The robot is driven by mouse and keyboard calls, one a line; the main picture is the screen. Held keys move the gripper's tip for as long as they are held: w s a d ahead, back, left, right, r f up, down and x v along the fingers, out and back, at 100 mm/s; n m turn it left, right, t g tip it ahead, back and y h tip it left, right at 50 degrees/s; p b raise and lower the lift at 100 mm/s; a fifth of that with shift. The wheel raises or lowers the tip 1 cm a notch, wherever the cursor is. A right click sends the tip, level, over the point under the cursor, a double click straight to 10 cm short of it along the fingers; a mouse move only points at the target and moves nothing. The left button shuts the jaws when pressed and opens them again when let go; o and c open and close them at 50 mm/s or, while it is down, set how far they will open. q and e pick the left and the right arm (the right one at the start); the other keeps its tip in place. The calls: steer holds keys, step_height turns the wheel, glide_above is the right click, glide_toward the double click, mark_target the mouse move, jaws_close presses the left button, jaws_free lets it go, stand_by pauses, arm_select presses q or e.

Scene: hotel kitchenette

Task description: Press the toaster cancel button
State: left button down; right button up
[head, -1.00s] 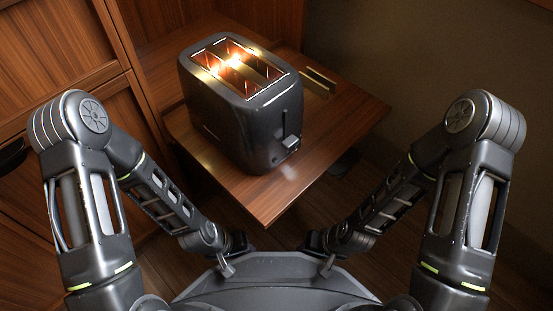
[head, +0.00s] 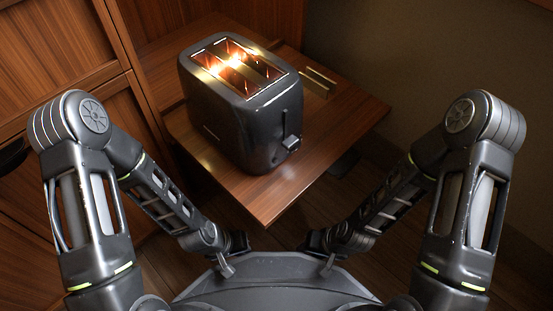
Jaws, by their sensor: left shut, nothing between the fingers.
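The dark grey toaster (head: 236,125) stands upright on a small wooden table. Its slots glow orange inside. On the end facing right and toward me is a vertical track with a lever (head: 290,143) low on it. I cannot make out a cancel button in this view. My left gripper (head: 228,270) is low in the picture, close to my body, shut and empty. My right gripper (head: 326,270) is also low by my body; its fingers are too small and dark to read. Both are well apart from the toaster.
The wooden table (head: 345,120) has bare surface to the right of and in front of the toaster. Wooden cabinet doors (head: 60,50) stand at the left, and a plain wall (head: 430,50) at the right.

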stand_by(0.8)
steer(key=r+p, duration=0.4)
steer(key=p, duration=0.1)
steer(key=shift+s+a+r, duration=0.1)
steer(key=shift+s+r, duration=0.05)
steer(key=shift+s, duration=0.25)
steer(key=shift+s, duration=0.1)
